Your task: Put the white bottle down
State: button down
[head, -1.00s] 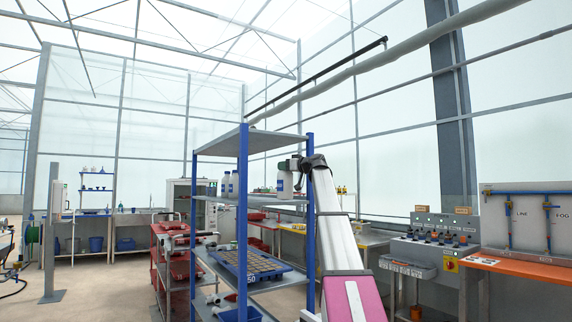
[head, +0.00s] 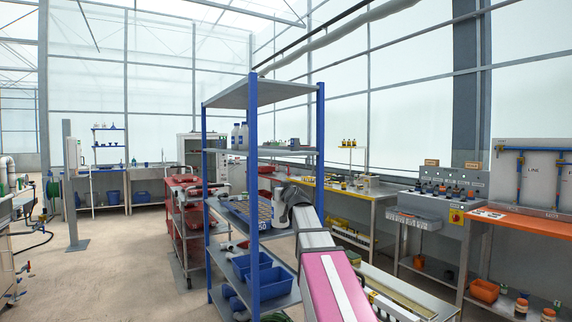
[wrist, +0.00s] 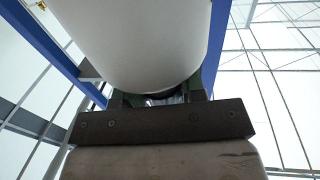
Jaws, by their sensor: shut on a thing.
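My gripper (head: 288,192) is shut on a white bottle (head: 279,212) and holds it in front of the blue-posted shelf rack, at about the height of its middle shelf. The bottle looks roughly upright, partly covered by my gripper and a blue post. In the wrist view the bottle's pale body (wrist: 140,40) fills the upper middle, close above the dark gripper mount (wrist: 160,122). Its contact with any shelf cannot be made out.
Other white bottles (head: 240,136) stand on the rack's upper shelf (head: 270,151). A blue seed tray (head: 237,212) lies on the shelf beside the held bottle. Blue bins (head: 265,280) sit below. A rack post (head: 254,190) stands close by. A yellow-edged bench (head: 350,190) is behind to the right.

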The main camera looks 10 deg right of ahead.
aim_at(275, 216)
jog(key=f, duration=0.2)
jog(key=s+a+f+m+h, duration=0.1)
jog(key=f, duration=0.2)
jog(key=s+a+f+h, duration=0.1)
jog(key=f, duration=0.2)
jog(key=shift+s+a+f+m, duration=0.15)
jog(key=shift+s+f+m, duration=0.05)
jog(key=shift+s+m, duration=0.1)
jog(key=shift+s+a+f+h, duration=0.2)
jog(key=shift+f+h, duration=0.2)
jog(key=shift+f, duration=0.35)
